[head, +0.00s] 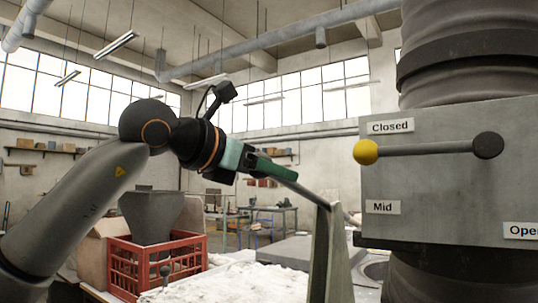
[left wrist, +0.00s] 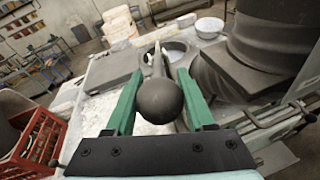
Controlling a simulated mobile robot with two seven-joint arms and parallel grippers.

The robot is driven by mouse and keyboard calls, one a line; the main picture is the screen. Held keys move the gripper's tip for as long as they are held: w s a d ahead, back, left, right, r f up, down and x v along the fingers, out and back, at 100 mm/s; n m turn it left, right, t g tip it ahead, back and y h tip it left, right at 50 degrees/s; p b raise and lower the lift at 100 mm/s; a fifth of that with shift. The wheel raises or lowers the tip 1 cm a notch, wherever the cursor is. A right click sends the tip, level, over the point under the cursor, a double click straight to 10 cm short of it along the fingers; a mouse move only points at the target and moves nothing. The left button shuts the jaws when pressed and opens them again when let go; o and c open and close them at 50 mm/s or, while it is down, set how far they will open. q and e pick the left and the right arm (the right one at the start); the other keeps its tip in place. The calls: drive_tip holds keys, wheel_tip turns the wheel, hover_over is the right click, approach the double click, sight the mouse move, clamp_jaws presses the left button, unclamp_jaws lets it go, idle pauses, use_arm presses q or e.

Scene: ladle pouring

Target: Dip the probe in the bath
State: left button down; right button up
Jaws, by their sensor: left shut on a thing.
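My left gripper (head: 278,169) has green fingers and is shut on the probe (head: 306,194), a thin grey rod that slants down to the right. In the left wrist view the probe's dark round knob (left wrist: 159,100) sits between the fingers of the left gripper (left wrist: 157,78), and the rod beyond is mostly hidden by it. The bath (left wrist: 176,50) looks like a round, rimmed vessel with pale contents, beyond the fingers. Part of a round rim, likely the bath (head: 376,269), shows low in the head view. I cannot tell whether the probe's tip touches the contents. My right gripper is out of view.
A tapered upright plate (head: 332,256) stands in front of the bath. At right, a large grey housing (head: 440,205) carries a yellow-knobbed lever (head: 427,147) and position labels. A red crate (head: 189,255) holds a dark vessel at left. A white bucket (left wrist: 209,27) stands beyond the bath.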

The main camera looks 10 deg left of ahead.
use_arm(q)
drive_tip(key=r+p, duration=0.1)
drive_tip(key=w+r+p, duration=0.1)
drive_tip(key=r, duration=0.1)
drive_tip(key=r+p, duration=0.1)
drive_tip(key=p, duration=0.1)
drive_tip(key=shift+w+d+r, duration=0.3)
drive_tip(key=shift+d, duration=0.1)
drive_tip(key=shift+w+d+r, duration=0.15)
drive_tip(key=shift+w+r, duration=0.05)
drive_tip(key=shift+w, duration=0.1)
drive_tip(key=shift+f, duration=0.1)
drive_tip(key=shift+c, duration=1.4)
unclamp_jaws()
drive_tip(key=shift+s, duration=0.1)
drive_tip(key=shift+s+a, duration=0.2)
drive_tip(key=b+v, duration=0.2)
drive_tip(key=v, duration=1)
drive_tip(key=shift+b, duration=0.4)
